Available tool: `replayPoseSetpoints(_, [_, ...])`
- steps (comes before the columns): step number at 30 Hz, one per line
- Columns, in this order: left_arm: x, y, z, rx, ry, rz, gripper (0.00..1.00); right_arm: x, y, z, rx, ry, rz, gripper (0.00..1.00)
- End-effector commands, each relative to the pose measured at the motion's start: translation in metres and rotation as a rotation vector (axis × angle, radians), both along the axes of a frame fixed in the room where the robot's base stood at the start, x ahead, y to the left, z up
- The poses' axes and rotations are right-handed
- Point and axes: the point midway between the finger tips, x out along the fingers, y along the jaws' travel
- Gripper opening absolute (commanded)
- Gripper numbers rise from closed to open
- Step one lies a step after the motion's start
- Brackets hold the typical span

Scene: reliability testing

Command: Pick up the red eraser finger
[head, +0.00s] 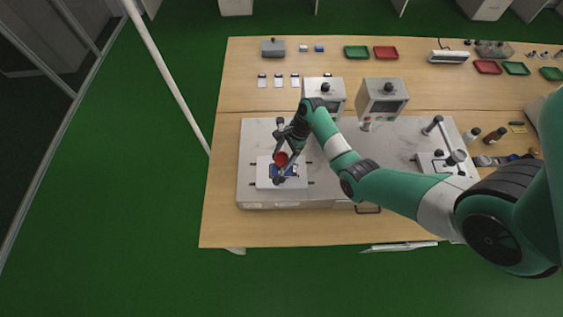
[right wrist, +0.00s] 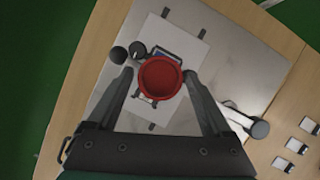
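The red eraser finger shows as a round red piece (head: 281,158) above the white plate on the grey slab. It also shows in the right wrist view (right wrist: 160,78), end-on, as a red ring with a darker red hollow. My right gripper (head: 285,160) reaches down to it from above. The base of the red piece is hidden. My left gripper is in neither view.
The white plate (right wrist: 185,42) holds a small blue-edged device partly under the red piece, and dark knobs (right wrist: 119,54) stand beside it. Grey instruments (head: 384,98) stand behind. Green and red trays (head: 356,52) lie at the back. The table's left front is clear.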

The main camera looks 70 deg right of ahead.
Motion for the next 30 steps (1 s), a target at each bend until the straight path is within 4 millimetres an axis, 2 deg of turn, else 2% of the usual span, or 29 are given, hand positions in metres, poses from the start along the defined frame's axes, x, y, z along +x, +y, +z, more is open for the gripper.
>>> replayPoseSetpoints(1, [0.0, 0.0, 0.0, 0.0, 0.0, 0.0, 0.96, 0.0, 0.0, 0.0, 0.0, 0.0, 0.0, 0.73])
replayPoseSetpoints(2, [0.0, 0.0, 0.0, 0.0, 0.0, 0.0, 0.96, 0.0, 0.0, 0.0, 0.0, 0.0, 0.0, 0.68])
replayPoseSetpoints(12, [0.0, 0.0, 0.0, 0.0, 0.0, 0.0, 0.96, 0.0, 0.0, 0.0, 0.0, 0.0, 0.0, 0.08])
replayPoseSetpoints(20, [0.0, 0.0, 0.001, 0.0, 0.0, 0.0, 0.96, 0.0, 0.0, 0.004, -0.001, -0.001, 0.001, 0.08])
replayPoseSetpoints(23, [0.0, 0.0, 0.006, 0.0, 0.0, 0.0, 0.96, 0.001, -0.001, 0.019, -0.001, -0.003, 0.0, 0.08])
replayPoseSetpoints(30, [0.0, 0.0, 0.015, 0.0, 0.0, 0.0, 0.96, 0.001, -0.001, 0.073, -0.004, -0.004, 0.0, 0.08])
